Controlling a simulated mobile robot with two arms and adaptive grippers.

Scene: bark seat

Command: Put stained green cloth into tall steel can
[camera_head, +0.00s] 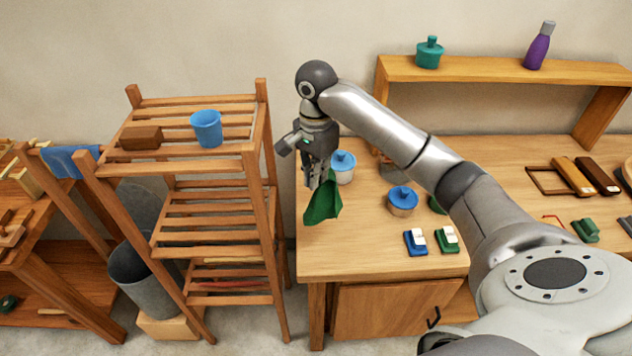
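A green cloth (322,205) hangs from my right gripper (318,182), which is shut on its upper part. The cloth hangs over the left edge of the wooden workbench, and no stain can be made out on it. A tall grey steel can (145,277) stands low at the left, on a wooden block, behind the slatted rack's legs. Its top looks open, with a grey lid-like panel raised behind it. The can is well to the left of and below my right gripper, and the rack stands between them. My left gripper is not in view.
The slatted wooden rack (210,252) bears a blue cup (206,128) and a brown block (141,138). The workbench (350,250) holds blue-lidded pots (403,201), brushes (415,241) and wooden boxes. A blue cloth (72,161) hangs at the far left.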

